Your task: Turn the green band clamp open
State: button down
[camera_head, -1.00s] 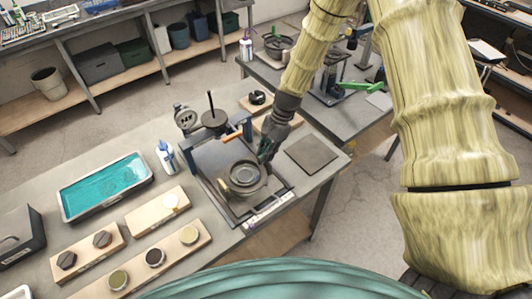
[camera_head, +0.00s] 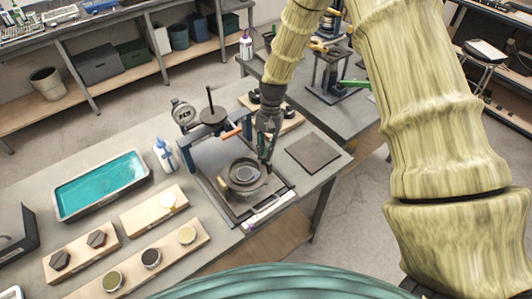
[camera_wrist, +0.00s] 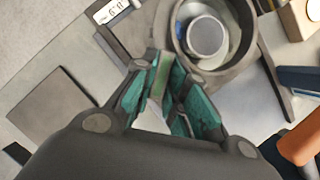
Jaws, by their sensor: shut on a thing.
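The green band clamp shows in the wrist view as a narrow green lever (camera_wrist: 162,76) between my fingertips, beside a round metal vessel. My gripper (camera_wrist: 161,68) is closed on this lever, with one teal finger on each side. In the head view my gripper (camera_head: 267,164) points down at the right rim of the round vessel (camera_head: 244,174), and its fingers hide the lever. The vessel stands on a dark base plate of a blue-framed fixture, and a smaller round piece (camera_wrist: 206,37) sits inside it.
An orange handle (camera_head: 231,132) sticks out of the fixture close to my gripper. A dark flat pad (camera_head: 312,153) lies to the right. A tray of teal liquid (camera_head: 102,184), a bottle (camera_head: 164,155) and wooden blocks (camera_head: 155,211) stand to the left.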

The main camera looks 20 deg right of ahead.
jog(key=n+h+b, duration=0.1)
jog(key=n, duration=0.2)
jog(key=n+h, duration=0.1)
jog(key=n, duration=0.1)
jog(key=shift+w+a+n+b, duration=0.1)
jog(key=shift+n+b, duration=0.25)
jog(key=shift+n, duration=0.05)
jog(key=n+h+b, duration=0.1)
jog(key=n, duration=0.3)
jog(key=shift+n+h, duration=0.3)
jog(key=shift+h, duration=0.1)
jog(key=c, duration=1.4)
grip_release()
jog(key=shift+c, duration=0.2)
